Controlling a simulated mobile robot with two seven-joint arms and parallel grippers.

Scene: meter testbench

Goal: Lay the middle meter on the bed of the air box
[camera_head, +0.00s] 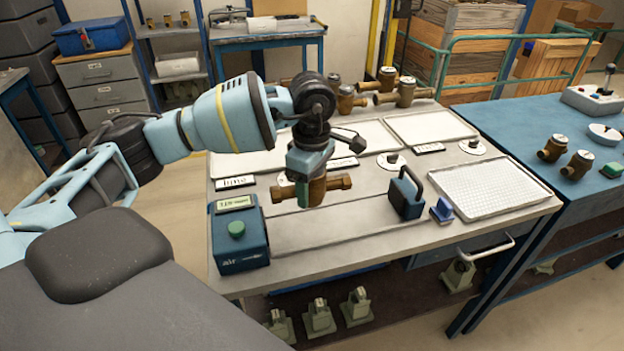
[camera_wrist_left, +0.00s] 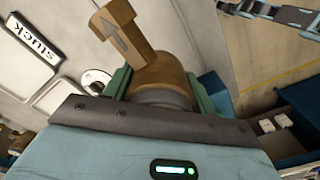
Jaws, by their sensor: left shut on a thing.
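My left gripper (camera_head: 312,178) is shut on a brass meter (camera_head: 338,183), holding it in the air above the bench. In the left wrist view the meter (camera_wrist_left: 118,30) sticks out between the green fingers of the left gripper (camera_wrist_left: 165,90), an arrow on its pipe end. The blue air box (camera_head: 240,250), marked "air", stands at the bench's front left, below and left of the meter. It has a green button and a small display. A blue block with a black handle (camera_head: 406,194) stands right of the meter. My right gripper is not in view.
The bench (camera_head: 340,240) has a clear strip between the air box and the handled block. Several brass meters (camera_head: 405,92) stand at the back edge. A blue table (camera_head: 600,140) with more meters adjoins right.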

